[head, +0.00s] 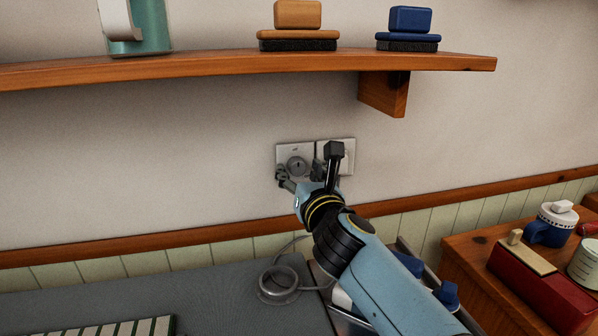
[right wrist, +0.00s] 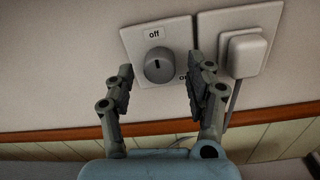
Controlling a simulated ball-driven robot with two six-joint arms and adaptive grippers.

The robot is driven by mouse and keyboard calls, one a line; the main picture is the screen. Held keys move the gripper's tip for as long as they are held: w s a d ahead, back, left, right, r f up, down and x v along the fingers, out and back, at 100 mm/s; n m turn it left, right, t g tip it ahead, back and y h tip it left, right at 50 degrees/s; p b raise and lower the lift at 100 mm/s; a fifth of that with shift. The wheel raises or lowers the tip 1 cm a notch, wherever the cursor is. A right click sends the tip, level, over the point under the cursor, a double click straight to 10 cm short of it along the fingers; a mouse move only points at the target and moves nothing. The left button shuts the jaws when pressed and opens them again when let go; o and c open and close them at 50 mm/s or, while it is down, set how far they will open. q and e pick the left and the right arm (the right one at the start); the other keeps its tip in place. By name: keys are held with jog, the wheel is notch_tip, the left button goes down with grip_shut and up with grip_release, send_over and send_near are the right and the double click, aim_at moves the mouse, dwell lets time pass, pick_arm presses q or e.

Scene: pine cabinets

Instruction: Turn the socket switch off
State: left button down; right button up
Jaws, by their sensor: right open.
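The socket switch is a round grey knob (head: 296,164) on a pale wall plate (head: 284,151); the right wrist view also shows the knob (right wrist: 159,65). An "off" label (right wrist: 154,34) sits above the knob, and a partly hidden label, seemingly "on", is at its lower right. A short dark mark is on the knob's face; I cannot tell which label it points to. My right gripper (head: 300,176) is open at the plate. In the right wrist view its fingers (right wrist: 161,82) stand left and right of the knob, apart from it. My left gripper is not in view.
A second plate (head: 348,147) with a plug (right wrist: 247,55) and cord is just right of the switch. A wooden shelf (head: 200,70) with brushes (head: 298,22) overhangs above. Below are a grey counter (head: 220,295) and a coiled cord (head: 279,284). A wooden cabinet (head: 470,255) stands right.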

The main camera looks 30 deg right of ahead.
jog(key=shift+w+d, duration=0.1)
jog(key=shift+w, duration=0.3)
jog(key=c, duration=0.3)
grip_shut()
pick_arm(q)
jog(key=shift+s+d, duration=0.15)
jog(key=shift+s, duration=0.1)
